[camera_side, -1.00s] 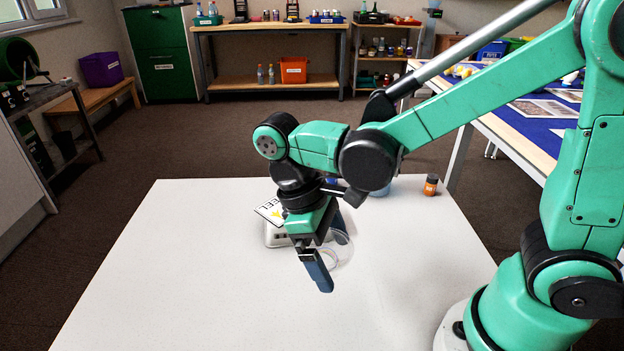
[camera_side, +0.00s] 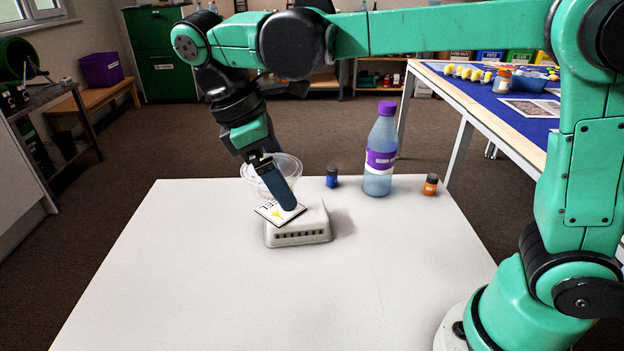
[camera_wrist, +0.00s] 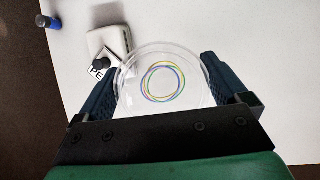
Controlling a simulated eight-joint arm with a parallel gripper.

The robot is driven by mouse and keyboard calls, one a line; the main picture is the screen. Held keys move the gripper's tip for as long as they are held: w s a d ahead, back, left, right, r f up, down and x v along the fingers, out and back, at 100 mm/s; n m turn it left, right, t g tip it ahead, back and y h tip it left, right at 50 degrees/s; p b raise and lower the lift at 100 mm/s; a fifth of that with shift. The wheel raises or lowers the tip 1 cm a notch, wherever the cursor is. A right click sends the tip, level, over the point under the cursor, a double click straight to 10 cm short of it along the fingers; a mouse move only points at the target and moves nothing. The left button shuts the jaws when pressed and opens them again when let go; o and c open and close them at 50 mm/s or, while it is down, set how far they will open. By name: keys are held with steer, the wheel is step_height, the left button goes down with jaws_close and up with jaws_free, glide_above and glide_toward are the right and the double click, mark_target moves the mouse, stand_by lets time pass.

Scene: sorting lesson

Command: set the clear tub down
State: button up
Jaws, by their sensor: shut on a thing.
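My gripper (camera_side: 279,186) is shut on the clear tub (camera_side: 289,166), a round see-through bowl. It holds the tub up above the table, and the near finger covers part of it in the side view. In the wrist view the tub (camera_wrist: 133,98) sits between the two dark blue fingers, its open top facing the camera. Coloured rubber bands (camera_wrist: 150,93) lie in a loose ring inside it.
A white box (camera_side: 300,236) with a lettered card (camera_side: 270,212) on it stands below the gripper. A purple-capped bottle (camera_side: 380,160), a small blue jar (camera_side: 332,177) and an orange jar (camera_side: 430,185) stand behind. The table's front and left (camera_side: 190,290) are clear.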

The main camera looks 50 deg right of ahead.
steer(key=w+a+f+n+t+h, duration=0.1)
steer(key=w+a+f+n+t, duration=0.2)
steer(key=w+n, duration=0.6)
steer(key=n+t+y, duration=0.2)
steer(key=n+t, duration=0.1)
steer(key=n, duration=0.7)
glide_above(203, 230)
steer(key=s, duration=0.1)
steer(key=f, duration=1)
steer(key=shift+a+f, duration=0.3)
steer(key=shift+f, duration=2.15)
steer(key=shift+f, duration=0.1)
steer(key=o, duration=0.8)
